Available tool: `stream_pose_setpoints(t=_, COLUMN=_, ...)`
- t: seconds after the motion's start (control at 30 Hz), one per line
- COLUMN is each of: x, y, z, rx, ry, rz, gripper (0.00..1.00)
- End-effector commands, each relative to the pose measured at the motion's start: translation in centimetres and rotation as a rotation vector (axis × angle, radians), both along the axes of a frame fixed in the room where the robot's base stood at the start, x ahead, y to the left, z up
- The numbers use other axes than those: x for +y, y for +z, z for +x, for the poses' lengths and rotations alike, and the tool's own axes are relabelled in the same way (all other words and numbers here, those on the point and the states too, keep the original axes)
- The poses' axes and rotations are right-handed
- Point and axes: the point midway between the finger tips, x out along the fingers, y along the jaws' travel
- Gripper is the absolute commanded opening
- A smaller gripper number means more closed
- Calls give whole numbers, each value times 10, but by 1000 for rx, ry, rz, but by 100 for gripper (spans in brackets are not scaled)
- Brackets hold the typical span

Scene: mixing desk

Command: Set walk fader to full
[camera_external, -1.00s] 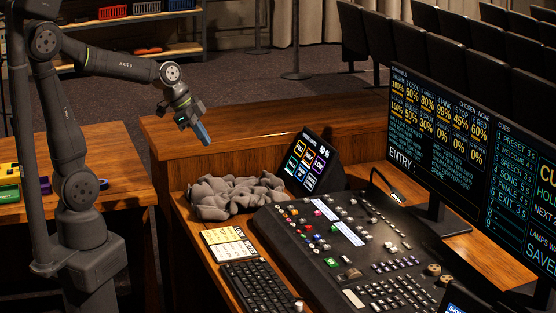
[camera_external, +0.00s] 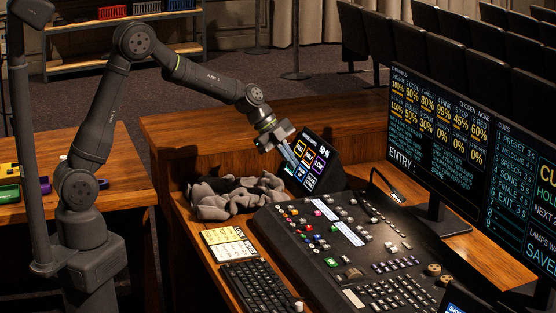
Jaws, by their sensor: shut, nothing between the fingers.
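The mixing desk (camera_external: 345,255) is a dark sloped console with rows of small coloured buttons, white label strips and fader caps. I cannot tell which fader is the walk fader at this size. A small tilted touchscreen (camera_external: 325,150) with coloured tiles and a "50 %" reading stands at the console's back edge. My gripper (camera_external: 292,163) is shut and empty, pointing down and right. It is in front of the touchscreen's left part, above the back left of the console. I cannot tell whether the fingertips touch the screen.
A large monitor (camera_external: 480,165) with channel percentages stands at right. A gooseneck lamp (camera_external: 388,186) rises near the console's back right.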

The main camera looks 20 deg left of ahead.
Motion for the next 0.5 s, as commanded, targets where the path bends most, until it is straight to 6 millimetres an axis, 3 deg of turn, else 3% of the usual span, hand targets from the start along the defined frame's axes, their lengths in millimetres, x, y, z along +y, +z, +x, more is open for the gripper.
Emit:
stream_pose_setpoints(t=0.17, x=-11, y=-9, z=6, rx=-19, ry=-37, rz=-6, gripper=0)
stream_pose_setpoints(t=0.5, x=-12, y=-10, z=6, rx=-22, ry=-43, rz=-6, gripper=0)
